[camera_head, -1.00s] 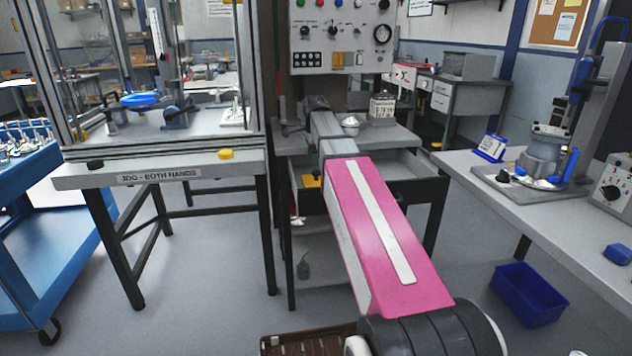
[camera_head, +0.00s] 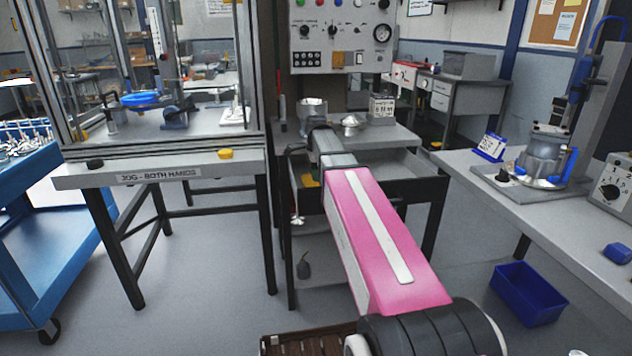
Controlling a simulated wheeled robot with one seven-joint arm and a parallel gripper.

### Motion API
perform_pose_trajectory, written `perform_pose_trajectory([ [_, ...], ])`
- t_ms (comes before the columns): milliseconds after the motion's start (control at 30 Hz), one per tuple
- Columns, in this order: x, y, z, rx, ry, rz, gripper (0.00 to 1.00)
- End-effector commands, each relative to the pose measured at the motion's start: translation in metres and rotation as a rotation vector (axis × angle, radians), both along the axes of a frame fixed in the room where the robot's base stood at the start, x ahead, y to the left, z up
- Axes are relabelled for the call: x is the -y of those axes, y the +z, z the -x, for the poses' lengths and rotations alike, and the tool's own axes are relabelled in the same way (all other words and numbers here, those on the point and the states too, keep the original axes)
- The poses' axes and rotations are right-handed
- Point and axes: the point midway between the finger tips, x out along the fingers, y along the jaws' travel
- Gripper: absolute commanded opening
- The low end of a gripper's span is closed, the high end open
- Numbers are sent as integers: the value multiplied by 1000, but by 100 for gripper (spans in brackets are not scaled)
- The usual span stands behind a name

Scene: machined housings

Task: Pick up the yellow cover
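A small yellow piece (camera_head: 312,180), which may be the yellow cover, shows in part inside the open drawer (camera_head: 405,172) under the grey bench in the middle. My arm and the drawer's front edge hide some of it. My gripper (camera_head: 296,158) is at the far end of my pink arm, over the left part of the drawer, above the yellow piece. My wrist covers most of it. I cannot see its fingers clearly, nor whether they hold anything.
A metal housing (camera_head: 312,106), a shiny domed part (camera_head: 350,121) and a labelled box (camera_head: 382,107) stand on the bench top. A yellow button (camera_head: 225,154) is on the press table at left. A blue bin (camera_head: 528,293) is on the floor at right.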

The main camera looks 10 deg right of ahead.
Motion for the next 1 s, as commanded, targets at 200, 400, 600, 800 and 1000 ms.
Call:
perform_pose_trajectory([
  [200,0,0,0,0,0,0,7],
  [400,0,1,0,0,0,0,7],
  [600,0,9,0,0,0,0,7],
  [800,0,32,-1,1,0,0,7],
  [1000,0,66,-1,2,0,0,7],
])
